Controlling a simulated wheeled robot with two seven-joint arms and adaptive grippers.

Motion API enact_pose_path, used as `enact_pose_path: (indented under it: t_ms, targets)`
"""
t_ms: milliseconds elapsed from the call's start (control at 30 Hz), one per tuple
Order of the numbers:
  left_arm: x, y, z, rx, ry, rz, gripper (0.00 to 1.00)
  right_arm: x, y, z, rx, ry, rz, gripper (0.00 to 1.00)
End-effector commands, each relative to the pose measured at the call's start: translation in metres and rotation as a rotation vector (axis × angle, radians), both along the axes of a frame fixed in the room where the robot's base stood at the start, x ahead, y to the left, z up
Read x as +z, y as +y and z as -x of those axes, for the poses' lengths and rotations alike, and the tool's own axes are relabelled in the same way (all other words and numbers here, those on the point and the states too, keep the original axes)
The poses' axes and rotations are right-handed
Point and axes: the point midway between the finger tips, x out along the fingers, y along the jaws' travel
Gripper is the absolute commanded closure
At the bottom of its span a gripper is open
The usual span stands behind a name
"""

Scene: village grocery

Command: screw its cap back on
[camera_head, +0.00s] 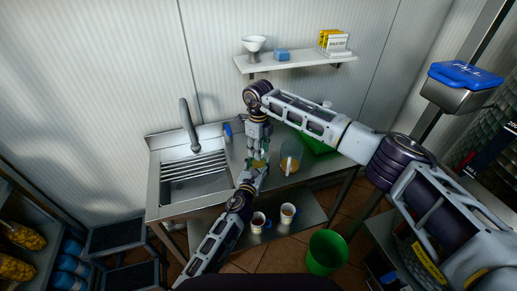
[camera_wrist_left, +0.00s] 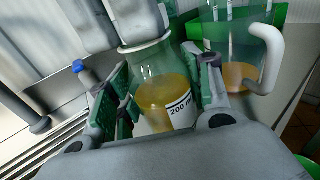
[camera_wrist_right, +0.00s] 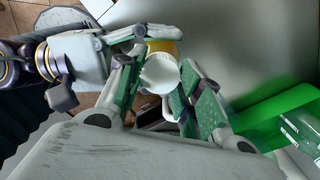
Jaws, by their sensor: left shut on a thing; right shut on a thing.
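A clear bottle (camera_wrist_left: 165,95) of yellow liquid, marked 200, stands between the fingers of my left gripper (camera_wrist_left: 163,88), which is shut on its body. In the head view the bottle (camera_head: 257,163) is small and mostly hidden by both grippers. My right gripper (camera_wrist_right: 157,80) is shut on a white cap (camera_wrist_right: 158,72), seen from above. An orange-yellow patch shows just behind the cap. In the head view my right gripper (camera_head: 258,152) points down over the bottle's top.
A jug (camera_head: 290,165) with yellow liquid stands close to the right of the bottle. A green crate (camera_head: 318,143) is behind it. A sink (camera_head: 190,185) with a tap lies left, and a blue-topped item (camera_head: 228,129) stands behind. Two mugs (camera_head: 288,212) sit on the lower shelf.

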Motion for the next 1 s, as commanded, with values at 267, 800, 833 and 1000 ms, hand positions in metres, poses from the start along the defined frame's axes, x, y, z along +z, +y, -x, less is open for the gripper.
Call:
enact_pose_path:
  t_ms: [267,800,833,1000]
  targets:
    - [-0.0001,0.0,0.0,0.0,0.0,0.0,1.0,0.0001,-0.0001,-0.0003,-0.224,-0.001,-0.001,0.93]
    - [-0.0001,0.0,0.0,0.0,0.0,0.0,1.0,0.0,0.0001,-0.0003,-0.665,-0.001,0.0,0.93]
    - [-0.0001,0.0,0.0,0.0,0.0,0.0,1.0,0.0,0.0001,-0.0003,-0.679,-0.001,0.0,0.93]
    - [-0.0001,-0.0001,0.0,0.0,0.0,0.0,1.0,0.0,0.0001,-0.0003,-0.672,-0.001,0.0,0.61]
